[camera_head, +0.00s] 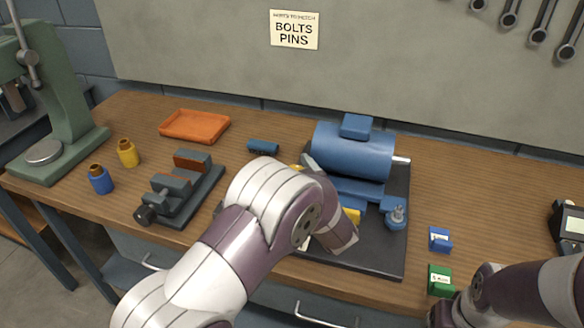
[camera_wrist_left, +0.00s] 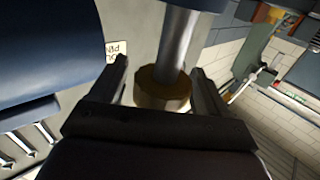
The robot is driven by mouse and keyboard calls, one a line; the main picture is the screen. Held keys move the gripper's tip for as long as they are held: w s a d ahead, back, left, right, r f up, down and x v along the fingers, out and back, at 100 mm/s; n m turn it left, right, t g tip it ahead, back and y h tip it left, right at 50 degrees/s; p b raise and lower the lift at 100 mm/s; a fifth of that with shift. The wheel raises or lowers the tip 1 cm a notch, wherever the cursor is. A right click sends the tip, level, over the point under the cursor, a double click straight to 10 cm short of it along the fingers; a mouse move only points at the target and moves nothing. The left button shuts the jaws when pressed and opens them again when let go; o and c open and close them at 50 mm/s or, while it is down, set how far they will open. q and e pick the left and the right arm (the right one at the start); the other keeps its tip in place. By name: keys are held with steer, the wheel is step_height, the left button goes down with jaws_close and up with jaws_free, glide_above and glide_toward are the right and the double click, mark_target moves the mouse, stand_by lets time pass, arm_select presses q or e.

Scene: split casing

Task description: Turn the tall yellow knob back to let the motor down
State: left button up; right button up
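The blue motor (camera_head: 352,152) sits above a dark base plate (camera_head: 385,258); its blue body also fills the upper left of the left wrist view (camera_wrist_left: 45,45). A dark-yellow knob (camera_wrist_left: 160,90) with a grey metal rod shows between the two fingers of my left gripper (camera_wrist_left: 168,82). A gap shows between the left finger and the knob; whether the right finger touches is unclear. Other yellow bits (camera_head: 352,215) show beside the arm. My right arm is at the lower right, its fingers not clearly visible.
A blue block (camera_head: 439,240) and a green block (camera_head: 440,280) stand right of the plate. A dark vise (camera_head: 180,195), an orange tray (camera_head: 194,125), a yellow pot (camera_head: 128,153) and a blue pot (camera_head: 100,180) stand on the left. The bench's back right is clear.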

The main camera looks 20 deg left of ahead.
arm_select(q)
steer(key=v, duration=1.2)
steer(key=shift+s+d+b, duration=0.25)
steer(key=shift+s+b, duration=0.05)
steer(key=shift+b, duration=0.05)
